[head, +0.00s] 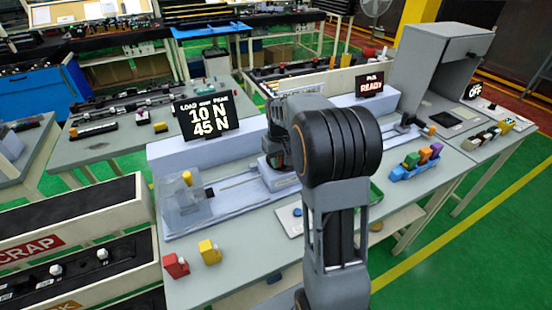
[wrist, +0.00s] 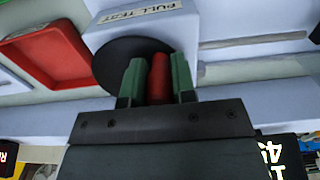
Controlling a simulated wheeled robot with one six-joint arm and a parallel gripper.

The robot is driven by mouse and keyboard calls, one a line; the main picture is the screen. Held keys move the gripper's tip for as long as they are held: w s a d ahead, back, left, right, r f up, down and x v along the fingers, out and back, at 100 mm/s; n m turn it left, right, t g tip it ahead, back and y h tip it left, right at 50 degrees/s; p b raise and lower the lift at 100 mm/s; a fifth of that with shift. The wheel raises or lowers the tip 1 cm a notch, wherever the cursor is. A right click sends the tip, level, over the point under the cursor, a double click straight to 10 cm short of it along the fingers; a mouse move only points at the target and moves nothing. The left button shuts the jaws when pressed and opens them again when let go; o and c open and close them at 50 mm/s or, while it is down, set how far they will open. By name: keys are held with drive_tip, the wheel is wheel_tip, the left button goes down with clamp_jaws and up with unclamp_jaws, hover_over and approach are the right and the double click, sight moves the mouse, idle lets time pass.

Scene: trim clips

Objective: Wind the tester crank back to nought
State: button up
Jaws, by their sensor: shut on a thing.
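The tester (head: 225,195) is a long pale grey-blue unit on the bench. Its screen (head: 208,114) reads LOAD NOW 10 N and PEAK 45 N. In the wrist view the crank is a black disc (wrist: 112,62) with a red handle (wrist: 158,80), beside a PULL TEST label (wrist: 140,11). My gripper (wrist: 157,68) has green finger pads shut on the red handle, one on each side. In the head view my arm hides the crank and most of my gripper. A yellow clip (head: 187,177) sits at the tester's left end, behind a clear guard (head: 180,205).
A red clip (head: 175,265) and a yellow clip (head: 209,251) stand at the bench's front left. A second screen (head: 369,85) reads READY. A red tray (wrist: 50,52) shows beside the crank.

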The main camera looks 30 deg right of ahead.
drive_tip(key=n, duration=0.1)
drive_tip(key=d+n, duration=0.1)
drive_tip(key=n, duration=0.1)
drive_tip(key=s+n, duration=0.1)
drive_tip(key=shift+d+n, duration=0.25)
drive_tip(key=shift+n, duration=0.05)
drive_tip(key=shift+s+d+n, duration=0.1)
drive_tip(key=shift+d+n, duration=0.3)
drive_tip(key=shift+n, duration=0.65)
drive_tip(key=shift+d+n, duration=0.4)
drive_tip(key=shift+n, duration=0.65)
drive_tip(key=o, duration=0.9)
wheel_tip(320, 180, up, 14)
drive_tip(key=shift+f, duration=0.1)
